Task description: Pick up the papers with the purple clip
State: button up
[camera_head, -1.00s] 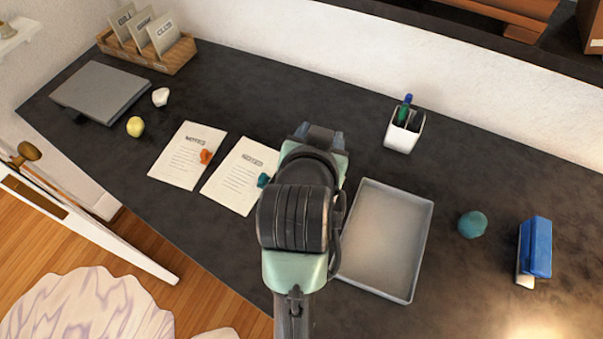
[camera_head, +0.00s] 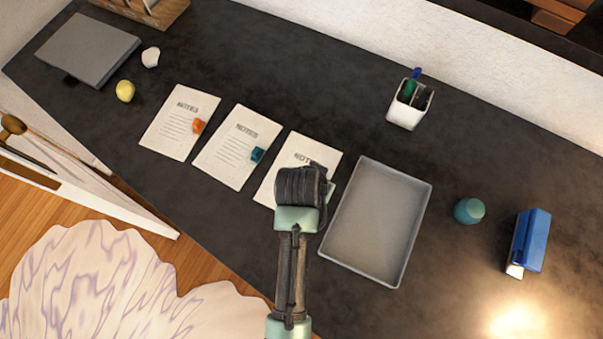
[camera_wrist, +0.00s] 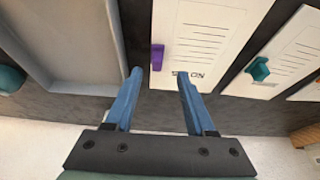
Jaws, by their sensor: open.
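The papers with the purple clip (camera_wrist: 157,57) show in the wrist view, a white NOTES sheet (camera_wrist: 205,35) with the clip on its edge. In the head view the same papers (camera_head: 304,149) lie on the dark desk, third in the row, largely covered by my arm; their clip is hidden there. My gripper (camera_wrist: 158,78) is open and empty, its two blue fingers reaching toward the titled end of these papers. The left finger's tip is close to the purple clip.
A grey tray (camera_head: 376,218) lies right of these papers. Papers with a teal clip (camera_head: 238,147) and papers with an orange clip (camera_head: 179,122) lie left.

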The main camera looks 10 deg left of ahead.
jog(key=x, duration=0.5)
jog(key=shift+s+d, duration=0.15)
jog(key=shift+d, duration=0.05)
grip_shut()
